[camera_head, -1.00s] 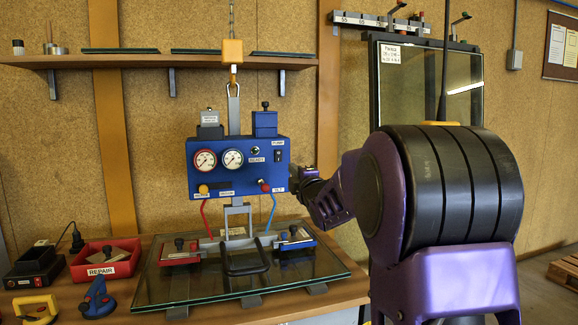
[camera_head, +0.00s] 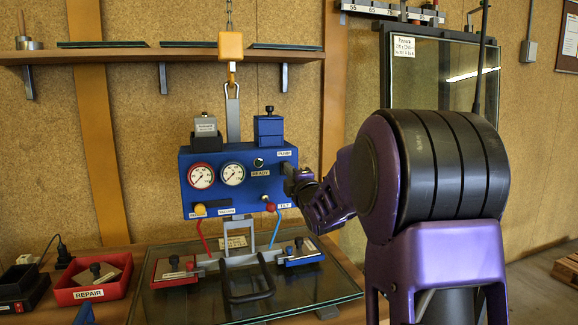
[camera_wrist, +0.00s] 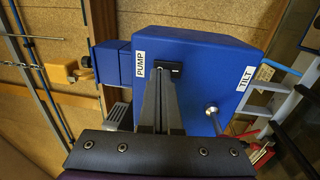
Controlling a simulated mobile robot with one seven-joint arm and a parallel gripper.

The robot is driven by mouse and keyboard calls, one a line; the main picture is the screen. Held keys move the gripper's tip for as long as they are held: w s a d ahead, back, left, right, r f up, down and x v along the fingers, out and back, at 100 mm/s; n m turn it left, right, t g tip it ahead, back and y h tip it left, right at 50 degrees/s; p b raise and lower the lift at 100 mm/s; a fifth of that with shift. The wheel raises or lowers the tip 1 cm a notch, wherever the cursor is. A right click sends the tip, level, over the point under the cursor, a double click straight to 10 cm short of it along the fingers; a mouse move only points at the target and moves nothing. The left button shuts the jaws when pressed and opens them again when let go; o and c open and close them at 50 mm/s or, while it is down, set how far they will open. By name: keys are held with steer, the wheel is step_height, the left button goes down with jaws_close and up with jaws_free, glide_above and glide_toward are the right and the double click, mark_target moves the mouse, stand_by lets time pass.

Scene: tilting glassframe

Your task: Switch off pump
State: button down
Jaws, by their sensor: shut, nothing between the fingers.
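The blue control box (camera_head: 240,207) hangs from a yellow hoist block (camera_head: 231,46) above the bench. Its pump switch (camera_wrist: 169,69), a black rocker beside the PUMP label (camera_wrist: 140,72), shows in the wrist view just beyond my fingertips. My gripper (camera_wrist: 164,84) is shut and empty, with its tips at or very near the switch; I cannot tell whether they touch. In the head view my gripper (camera_head: 290,180) is at the box's right end below the PUMP label (camera_head: 284,153) and hides the switch. The switch's position cannot be made out.
A tilt lever (camera_wrist: 211,110) stands out from the box beside my fingers. Two gauges (camera_head: 232,174) are on its face. Below, a suction frame (camera_head: 225,262) rests over a glass pane (camera_head: 320,291). A red REPAIR tray (camera_head: 92,280) stands at left.

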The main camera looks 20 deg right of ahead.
steer(key=shift+w, duration=0.4)
steer(key=shift+w+r+b, duration=0.15)
steer(key=shift+r+b, duration=0.2)
steer(key=shift+b, duration=0.3)
